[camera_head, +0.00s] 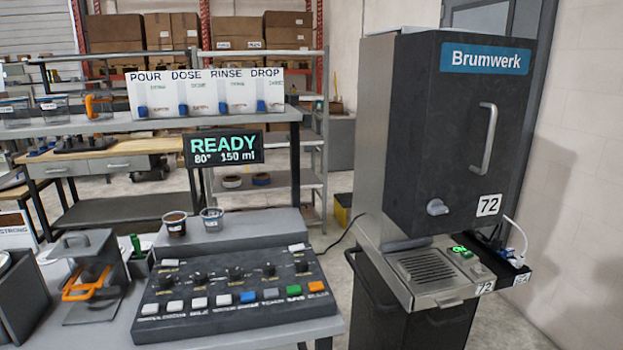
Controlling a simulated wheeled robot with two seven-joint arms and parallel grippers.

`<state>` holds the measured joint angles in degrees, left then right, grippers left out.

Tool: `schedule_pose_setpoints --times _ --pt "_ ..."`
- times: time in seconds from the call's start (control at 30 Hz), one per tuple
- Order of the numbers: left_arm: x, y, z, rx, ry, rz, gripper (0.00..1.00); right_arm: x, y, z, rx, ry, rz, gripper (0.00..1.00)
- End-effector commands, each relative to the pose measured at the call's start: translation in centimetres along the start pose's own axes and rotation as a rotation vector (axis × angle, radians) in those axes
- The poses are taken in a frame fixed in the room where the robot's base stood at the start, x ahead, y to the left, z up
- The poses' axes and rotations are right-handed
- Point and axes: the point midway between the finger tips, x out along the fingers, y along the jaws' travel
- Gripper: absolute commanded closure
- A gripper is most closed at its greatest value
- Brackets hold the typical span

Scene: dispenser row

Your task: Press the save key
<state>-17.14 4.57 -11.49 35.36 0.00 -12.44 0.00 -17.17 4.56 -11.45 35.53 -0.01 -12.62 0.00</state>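A dark sloped control panel (237,291) lies on the table at the lower centre. Its front row holds several white keys (199,303), a blue key (248,297), grey keys (271,293), a green key (294,290) and an orange key (317,286). Small labels run below the keys, too small to read, so I cannot tell which one is the save key. Several black knobs (234,273) and a few more white keys sit higher up. A display (223,148) behind reads "READY 80° 150 ml". Neither of my grippers is in view.
The Brumwerk dispenser (455,130) stands right, with a drip tray (427,267). Space above the keys is clear.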

Motion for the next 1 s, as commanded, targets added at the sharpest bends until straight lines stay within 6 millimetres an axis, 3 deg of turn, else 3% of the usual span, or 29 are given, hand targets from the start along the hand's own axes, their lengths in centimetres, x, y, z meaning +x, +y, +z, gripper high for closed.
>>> schedule_pose_setpoints --times 0.07,0.4,1.0 --pt "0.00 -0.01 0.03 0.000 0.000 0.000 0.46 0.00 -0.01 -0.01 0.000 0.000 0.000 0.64" --pt "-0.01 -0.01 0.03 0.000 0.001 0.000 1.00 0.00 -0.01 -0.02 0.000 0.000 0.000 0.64" --pt "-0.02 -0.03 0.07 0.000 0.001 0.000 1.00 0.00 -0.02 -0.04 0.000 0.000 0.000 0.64"
